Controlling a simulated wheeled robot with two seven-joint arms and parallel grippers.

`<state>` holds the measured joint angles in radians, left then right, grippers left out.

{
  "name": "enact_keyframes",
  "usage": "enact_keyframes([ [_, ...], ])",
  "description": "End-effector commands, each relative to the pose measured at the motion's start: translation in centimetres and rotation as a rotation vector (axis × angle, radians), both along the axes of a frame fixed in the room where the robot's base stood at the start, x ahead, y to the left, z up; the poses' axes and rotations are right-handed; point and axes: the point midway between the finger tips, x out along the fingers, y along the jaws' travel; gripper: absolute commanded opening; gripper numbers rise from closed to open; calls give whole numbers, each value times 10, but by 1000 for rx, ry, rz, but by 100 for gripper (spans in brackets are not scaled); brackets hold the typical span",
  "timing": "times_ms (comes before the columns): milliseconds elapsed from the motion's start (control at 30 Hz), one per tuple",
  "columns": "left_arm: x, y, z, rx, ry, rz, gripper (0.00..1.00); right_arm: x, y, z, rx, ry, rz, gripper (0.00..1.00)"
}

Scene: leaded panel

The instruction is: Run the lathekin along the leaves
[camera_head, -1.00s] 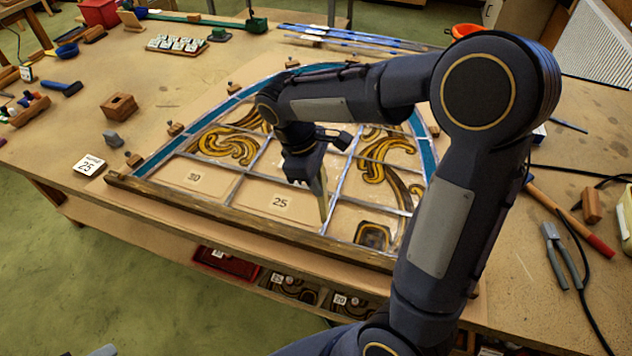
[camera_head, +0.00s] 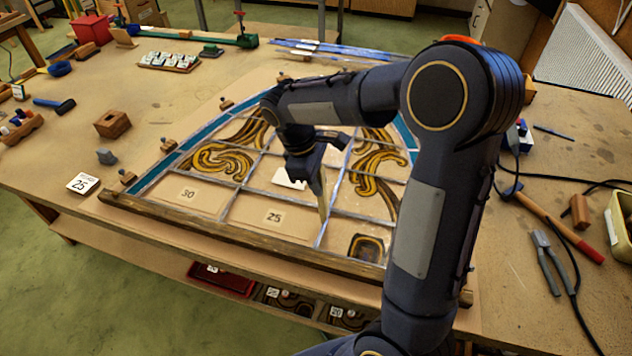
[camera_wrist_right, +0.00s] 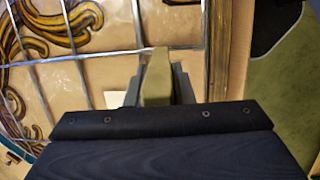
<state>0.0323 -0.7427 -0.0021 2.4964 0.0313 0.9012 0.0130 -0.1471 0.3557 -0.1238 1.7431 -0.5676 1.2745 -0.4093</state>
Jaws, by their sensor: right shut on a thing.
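The leaded panel (camera_head: 283,192) lies on the bench, with grey lead cames between painted gold scrolls, plain pieces and a blue-green border. My right gripper (camera_head: 314,178) is over its right-middle part, shut on the lathekin (camera_head: 323,205), a pale, flat tool that points down. The lathekin's tip is at or very near an upright came; contact is not clear. In the right wrist view the lathekin (camera_wrist_right: 156,80) stands between the fingers, its tip beside a came junction. A white patch (camera_head: 289,179) shows left of the gripper. My left gripper is out of view.
A wooden batten (camera_head: 215,231) edges the panel's near side, with small wooden blocks (camera_head: 127,178) along its left. A hammer (camera_head: 555,225) and pliers (camera_head: 550,262) lie at right. A white card marked 25 (camera_head: 83,183) lies at left.

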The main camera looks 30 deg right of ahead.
Motion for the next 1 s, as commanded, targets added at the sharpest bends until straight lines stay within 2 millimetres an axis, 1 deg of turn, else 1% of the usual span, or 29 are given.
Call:
enact_keyframes([
  [133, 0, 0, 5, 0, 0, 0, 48, 7, -8, 1, -1, 1, -1, 0],
  [433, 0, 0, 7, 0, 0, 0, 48, 13, -15, 1, -1, -1, -1, 0],
  [700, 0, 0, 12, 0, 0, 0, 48, 24, -27, 1, 0, 0, -1, 0],
  [1000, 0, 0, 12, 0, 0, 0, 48, 25, -28, 0, 0, -1, 0, 0],
])
